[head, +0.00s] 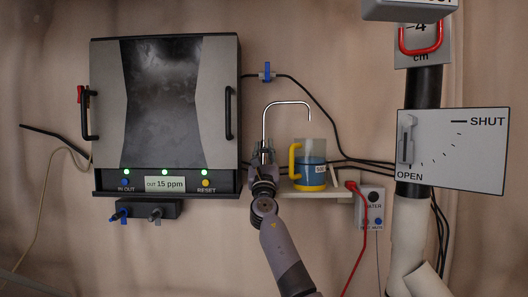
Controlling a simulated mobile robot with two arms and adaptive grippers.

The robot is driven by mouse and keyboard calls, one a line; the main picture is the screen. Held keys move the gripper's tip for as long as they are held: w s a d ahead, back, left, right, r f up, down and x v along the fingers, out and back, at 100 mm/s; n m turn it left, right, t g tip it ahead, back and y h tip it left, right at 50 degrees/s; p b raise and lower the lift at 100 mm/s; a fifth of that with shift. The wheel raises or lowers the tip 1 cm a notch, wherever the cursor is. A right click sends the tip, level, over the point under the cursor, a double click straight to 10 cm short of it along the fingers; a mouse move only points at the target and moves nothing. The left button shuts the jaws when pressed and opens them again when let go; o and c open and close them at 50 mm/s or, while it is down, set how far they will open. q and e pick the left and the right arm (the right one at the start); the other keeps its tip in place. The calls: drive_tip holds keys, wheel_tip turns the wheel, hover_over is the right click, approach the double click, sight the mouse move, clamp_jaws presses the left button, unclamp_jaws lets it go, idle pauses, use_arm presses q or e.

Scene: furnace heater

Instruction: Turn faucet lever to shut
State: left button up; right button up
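A silver gooseneck faucet (283,103) rises behind my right gripper, its spout curving over to the right. My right gripper (263,149) is at the lower end of the faucet, with its fingers pointing up. The faucet's base and any lever there are hidden behind the gripper or too small to make out. I cannot tell whether the fingers touch the faucet or are closed on it. My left gripper is not in view.
A pitcher (312,172) with blue contents and a yellow handle stands on a small shelf (325,193) close right. A dark-fronted unit (165,100) hangs at left. A blue valve-like part (267,71) is above. An OPEN/SHUT panel (460,150) is at right.

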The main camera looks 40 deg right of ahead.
drive_tip(key=o, duration=0.4)
drive_tip(key=shift+f, duration=0.1)
drive_tip(key=v, duration=1.2)
idle(0.5)
